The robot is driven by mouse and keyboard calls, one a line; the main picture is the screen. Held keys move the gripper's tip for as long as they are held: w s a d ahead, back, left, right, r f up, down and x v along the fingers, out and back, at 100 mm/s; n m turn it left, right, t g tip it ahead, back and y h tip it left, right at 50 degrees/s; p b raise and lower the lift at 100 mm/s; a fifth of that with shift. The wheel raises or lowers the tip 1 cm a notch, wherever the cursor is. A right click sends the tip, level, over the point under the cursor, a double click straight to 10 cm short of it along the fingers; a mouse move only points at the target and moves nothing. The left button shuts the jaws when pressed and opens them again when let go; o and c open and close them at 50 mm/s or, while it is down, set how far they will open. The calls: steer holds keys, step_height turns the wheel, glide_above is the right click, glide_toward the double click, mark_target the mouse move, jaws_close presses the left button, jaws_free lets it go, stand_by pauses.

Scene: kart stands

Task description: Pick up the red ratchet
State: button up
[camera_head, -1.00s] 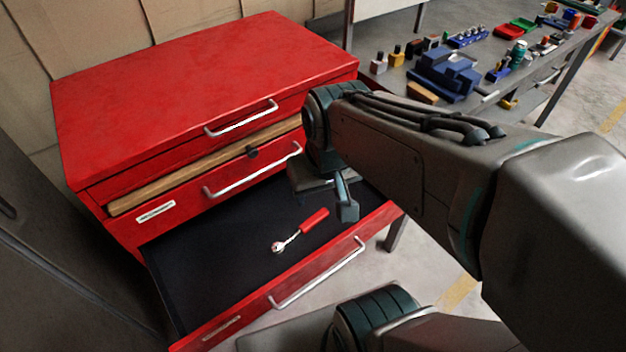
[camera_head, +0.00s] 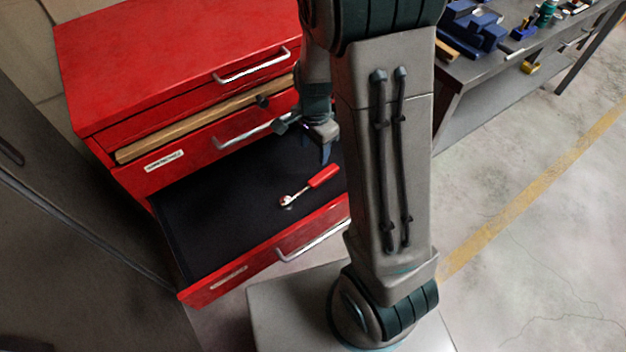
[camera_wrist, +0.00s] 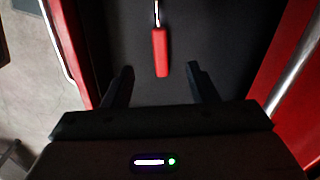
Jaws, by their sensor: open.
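The red ratchet (camera_head: 313,184) has a red handle and a silver head, and lies on the black floor of the open drawer (camera_head: 222,224). In the wrist view its red handle (camera_wrist: 160,52) lies ahead of the fingertips, roughly centred between them and pointing toward my gripper; its head is cut off by the top edge. My gripper (camera_wrist: 162,72) is open and empty. In the head view my gripper (camera_head: 325,152) hangs over the back right of the drawer, just beyond the handle end, apart from the ratchet.
The open drawer's red walls and front handle (camera_head: 312,241) border the ratchet. A workbench (camera_head: 500,62) with blue parts stands at the upper right. Floor is clear on the right.

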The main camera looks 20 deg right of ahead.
mark_target(314, 181)
step_height(314, 181, down, 14)
steer(key=shift+f+b, duration=0.1)
steer(key=shift+b, duration=0.6)
jaws_close()
steer(key=shift+r, duration=0.2)
